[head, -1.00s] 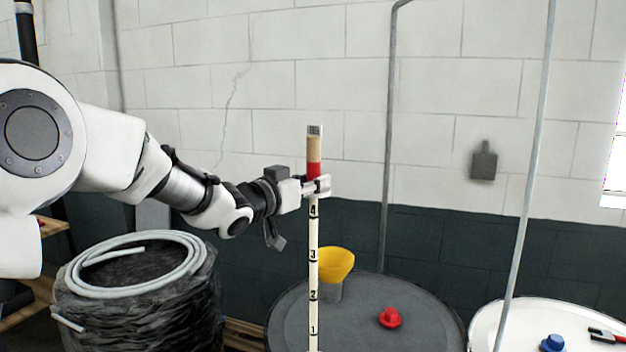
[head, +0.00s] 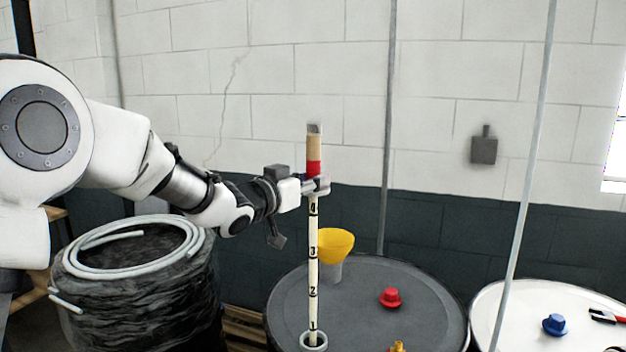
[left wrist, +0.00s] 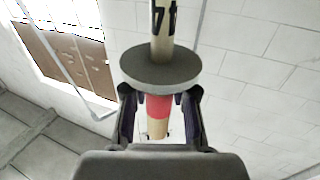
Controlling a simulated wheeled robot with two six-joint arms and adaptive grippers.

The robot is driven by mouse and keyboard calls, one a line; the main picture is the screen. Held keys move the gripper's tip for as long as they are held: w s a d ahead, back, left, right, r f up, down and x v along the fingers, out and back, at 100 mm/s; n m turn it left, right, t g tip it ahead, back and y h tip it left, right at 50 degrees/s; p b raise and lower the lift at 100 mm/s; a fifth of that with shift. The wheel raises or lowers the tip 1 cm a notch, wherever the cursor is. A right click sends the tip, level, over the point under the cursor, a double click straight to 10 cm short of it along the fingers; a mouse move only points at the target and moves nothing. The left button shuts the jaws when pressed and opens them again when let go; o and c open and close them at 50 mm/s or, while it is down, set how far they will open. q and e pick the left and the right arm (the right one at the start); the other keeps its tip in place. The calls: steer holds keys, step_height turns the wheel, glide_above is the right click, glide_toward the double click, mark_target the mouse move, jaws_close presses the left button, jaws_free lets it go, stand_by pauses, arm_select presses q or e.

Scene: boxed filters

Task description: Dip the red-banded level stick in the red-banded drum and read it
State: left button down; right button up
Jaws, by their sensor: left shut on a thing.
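The level stick (head: 313,262) is pale with black numbers 1 to 4, a red band and a wooden top end. It stands roughly upright. My left gripper (head: 317,187) is shut on it just below the red band. In the left wrist view the fingers (left wrist: 160,92) close around the stick at a grey disc (left wrist: 160,66), beside the red band (left wrist: 160,106). The stick's low end meets a ring-shaped opening (head: 313,342) on the dark grey drum (head: 365,290); how deep it reaches is hidden. I see no red band on this drum. My right gripper is out of view.
On the grey drum are a yellow funnel (head: 335,242), a red cap (head: 391,298) and a brass fitting (head: 398,347). A white drum (head: 500,305) at right carries a blue cap (head: 554,324) and a red-black tool (head: 605,315). A wrapped drum with hose (head: 135,285) stands left.

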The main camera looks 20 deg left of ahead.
arm_select(q)
steer(key=shift+f, duration=0.1)
steer(key=b, duration=0.6)
glide_above(311, 284)
steer(key=shift+w+d+f, duration=0.1)
steer(key=shift+w+f, duration=0.05)
steer(key=shift+f, duration=1.15)
steer(key=shift+w+f, duration=0.15)
steer(key=shift+f, duration=1.15)
steer(key=shift+w+d+f, duration=0.1)
steer(key=shift+w+f, duration=0.05)
steer(key=shift+f, duration=1.15)
steer(key=shift+f+b, duration=2.8)
steer(key=shift+f, duration=1.2)
steer(key=shift+f+b, duration=1.05)
steer(key=shift+f, duration=0.4)
steer(key=shift+f+b, duration=1.8)
steer(key=shift+f, duration=0.85)
